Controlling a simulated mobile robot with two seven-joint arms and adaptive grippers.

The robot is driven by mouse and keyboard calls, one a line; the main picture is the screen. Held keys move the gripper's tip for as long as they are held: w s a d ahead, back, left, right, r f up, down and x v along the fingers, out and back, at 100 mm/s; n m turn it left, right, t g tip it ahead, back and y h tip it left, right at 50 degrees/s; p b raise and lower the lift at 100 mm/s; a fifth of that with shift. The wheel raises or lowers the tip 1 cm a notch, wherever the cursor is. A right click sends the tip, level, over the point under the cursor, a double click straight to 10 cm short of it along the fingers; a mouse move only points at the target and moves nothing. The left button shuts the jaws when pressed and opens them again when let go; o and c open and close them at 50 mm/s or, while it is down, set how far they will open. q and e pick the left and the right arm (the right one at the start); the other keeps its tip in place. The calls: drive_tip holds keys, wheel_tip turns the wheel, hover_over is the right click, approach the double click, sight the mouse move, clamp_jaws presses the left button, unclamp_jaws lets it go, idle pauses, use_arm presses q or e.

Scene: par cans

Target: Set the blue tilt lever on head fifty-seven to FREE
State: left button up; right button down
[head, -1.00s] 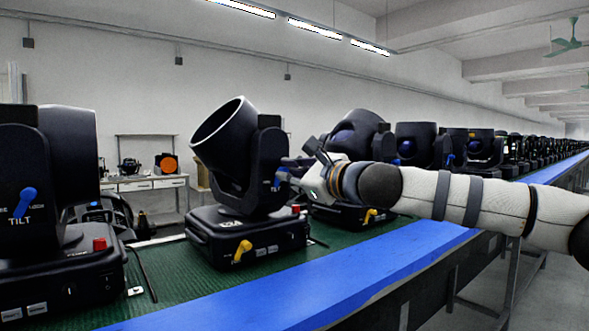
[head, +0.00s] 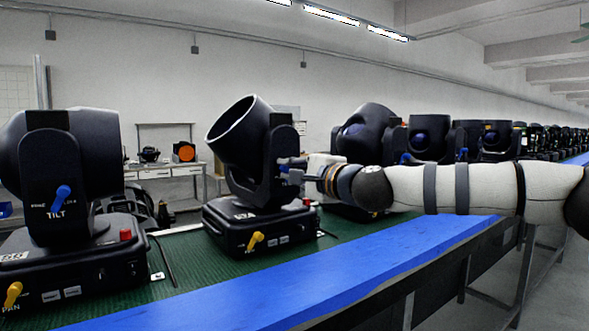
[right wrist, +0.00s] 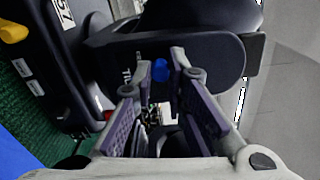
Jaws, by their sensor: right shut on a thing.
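The moving head (head: 236,135) with its dark tilted barrel stands on the belt in the head view. Its label reads 57 (right wrist: 64,13) in the right wrist view. Its blue tilt lever (right wrist: 158,70) sits on the side of the yoke by the TILT lettering. The lever's setting marks are hidden. My left gripper is not in view.
Another head (head: 60,180) with a blue TILT lever stands at the left, and more heads (head: 430,140) line the belt to the right. A yellow lever (head: 255,241) is on the base below. The blue belt edge (head: 300,295) in front is clear.

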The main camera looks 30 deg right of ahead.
drive_tip(key=shift+n, duration=0.3)
idle(0.4)
drive_tip(key=c, duration=1.6)
unclamp_jaws()
drive_tip(key=s, duration=1.2)
drive_tip(key=shift+d, duration=0.4)
